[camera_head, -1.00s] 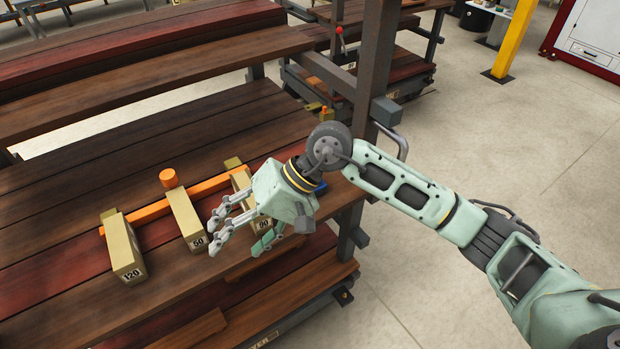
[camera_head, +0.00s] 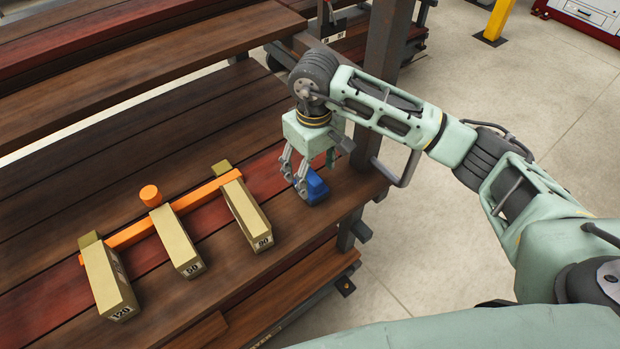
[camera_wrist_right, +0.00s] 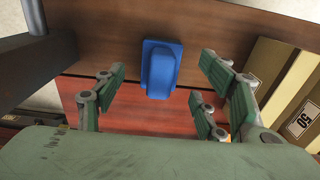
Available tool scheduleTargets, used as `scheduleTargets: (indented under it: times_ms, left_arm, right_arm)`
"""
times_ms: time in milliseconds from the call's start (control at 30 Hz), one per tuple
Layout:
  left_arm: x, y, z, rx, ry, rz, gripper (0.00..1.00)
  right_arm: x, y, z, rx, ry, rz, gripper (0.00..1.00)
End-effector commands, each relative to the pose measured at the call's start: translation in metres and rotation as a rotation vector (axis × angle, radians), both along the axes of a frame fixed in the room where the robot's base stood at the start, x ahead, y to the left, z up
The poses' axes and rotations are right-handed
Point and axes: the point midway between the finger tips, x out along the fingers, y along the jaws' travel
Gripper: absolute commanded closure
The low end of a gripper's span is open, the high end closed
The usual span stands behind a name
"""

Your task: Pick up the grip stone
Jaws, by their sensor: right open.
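The blue block on the shelf, which looks like the grip stone (camera_head: 314,188), sits near the right end of the wooden shelf. In the right wrist view the blue grip stone (camera_wrist_right: 160,70) is a base with a raised narrower ridge, lying between and beyond the finger pairs. My right gripper (camera_head: 312,180) points down over it, open, with fingers to either side and nothing held. The right gripper also shows in the right wrist view (camera_wrist_right: 160,98). In the head view the fingers partly cover the stone. My left gripper is not in view.
Tan blocks marked 120 (camera_head: 112,283), 50 (camera_head: 180,245) and 90 (camera_head: 248,217) stand left of the gripper, joined by an orange bar (camera_head: 130,233). An orange knob (camera_head: 151,195) rises behind them. A dark upright post (camera_head: 383,80) stands close to my right arm.

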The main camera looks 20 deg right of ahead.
Motion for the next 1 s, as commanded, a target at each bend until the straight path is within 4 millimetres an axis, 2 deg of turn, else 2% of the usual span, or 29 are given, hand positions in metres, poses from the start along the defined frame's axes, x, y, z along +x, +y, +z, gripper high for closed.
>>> scheduleTargets:
  times_ms: [33,100,233,400,500,600,1000]
  left_arm:
    - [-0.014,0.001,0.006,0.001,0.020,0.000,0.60]
    - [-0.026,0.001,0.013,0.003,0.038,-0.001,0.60]
    - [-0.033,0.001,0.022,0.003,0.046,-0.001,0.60]
    - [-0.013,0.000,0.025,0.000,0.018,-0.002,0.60]
    - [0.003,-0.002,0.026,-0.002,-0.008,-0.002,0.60]
    - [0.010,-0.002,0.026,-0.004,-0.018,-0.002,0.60]
    - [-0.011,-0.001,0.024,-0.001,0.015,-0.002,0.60]
  right_arm:
    - [0.000,0.001,-0.003,0.002,0.004,-0.001,0.35]
    - [0.001,0.002,-0.013,0.001,0.006,-0.001,0.35]
    - [0.003,0.003,-0.034,0.002,0.004,-0.002,0.35]
    - [0.004,0.003,-0.048,0.003,0.001,-0.001,0.35]
    - [0.005,0.003,-0.050,0.003,-0.001,0.000,0.35]
    - [0.005,0.003,-0.050,0.003,-0.001,0.000,0.35]
    - [0.005,0.003,-0.049,0.002,0.000,-0.001,0.69]
